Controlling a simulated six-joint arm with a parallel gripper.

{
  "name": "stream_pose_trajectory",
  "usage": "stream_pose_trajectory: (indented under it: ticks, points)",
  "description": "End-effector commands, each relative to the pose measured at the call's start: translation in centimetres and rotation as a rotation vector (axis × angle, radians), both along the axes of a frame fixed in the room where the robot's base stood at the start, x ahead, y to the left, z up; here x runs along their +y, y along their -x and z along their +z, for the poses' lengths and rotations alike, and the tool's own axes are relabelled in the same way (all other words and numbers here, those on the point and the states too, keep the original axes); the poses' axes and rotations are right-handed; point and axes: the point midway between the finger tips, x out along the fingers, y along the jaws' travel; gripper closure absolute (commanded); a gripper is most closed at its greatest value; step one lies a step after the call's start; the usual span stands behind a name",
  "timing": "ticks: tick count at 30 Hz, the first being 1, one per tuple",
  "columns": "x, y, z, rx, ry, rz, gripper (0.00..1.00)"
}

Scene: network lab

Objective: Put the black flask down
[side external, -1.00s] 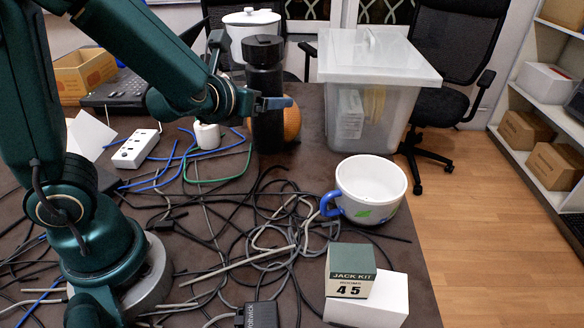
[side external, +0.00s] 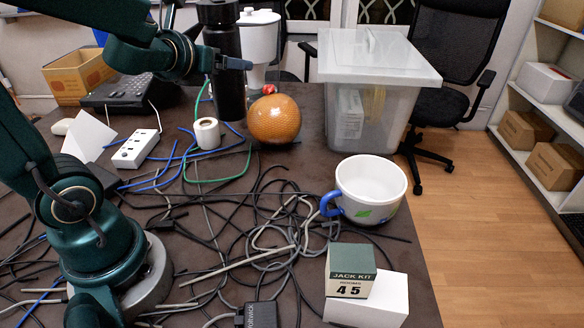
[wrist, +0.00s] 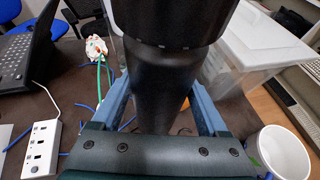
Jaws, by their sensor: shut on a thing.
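The black flask (side external: 226,85) stands upright in my gripper (side external: 236,64) at the back of the table. In the wrist view the flask (wrist: 162,95) fills the middle, with a blue finger of my gripper (wrist: 160,90) on each side of it. The gripper is shut on the flask's body, below its cap. The flask's base is near the table top (side external: 310,170); I cannot tell whether it touches.
An orange ball (side external: 274,119) and a white roll (side external: 207,133) are close by the flask. A white pot (side external: 259,40) stands behind it. A clear lidded bin (side external: 365,110) is to the right. A power strip (side external: 135,149) and tangled cables (side external: 270,235) lie in front.

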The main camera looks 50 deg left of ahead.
Motion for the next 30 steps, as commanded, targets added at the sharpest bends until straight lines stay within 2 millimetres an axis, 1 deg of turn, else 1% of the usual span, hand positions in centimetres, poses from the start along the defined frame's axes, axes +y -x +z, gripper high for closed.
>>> stream_pose_trajectory:
  ticks: [1, 5, 8, 12, 14, 18, 20, 21, 23, 27, 30]
  points:
    - [0.5, 0.1, 0.5, -0.007, -0.001, 0.027, 1.00]
    - [1.7, 0.6, 1.2, -0.008, 0.000, 0.107, 1.00]
    - [3.1, 1.5, 1.8, -0.007, -0.001, 0.207, 1.00]
    - [5.7, 4.0, 2.3, -0.001, -0.002, 0.424, 1.00]
    - [6.6, 5.2, 2.3, 0.001, -0.001, 0.518, 1.00]
    - [8.1, 8.7, 1.9, 0.005, -0.001, 0.747, 1.00]
    - [8.5, 10.4, 1.6, 0.005, -0.002, 0.850, 1.00]
    - [8.6, 11.5, 1.3, 0.006, -0.002, 0.919, 1.00]
    - [8.6, 13.3, 0.8, 0.006, -0.001, 1.020, 1.00]
    - [7.8, 17.0, -0.3, 0.007, -0.003, 1.237, 1.00]
    - [6.8, 18.9, -1.0, 0.006, -0.004, 1.360, 1.00]
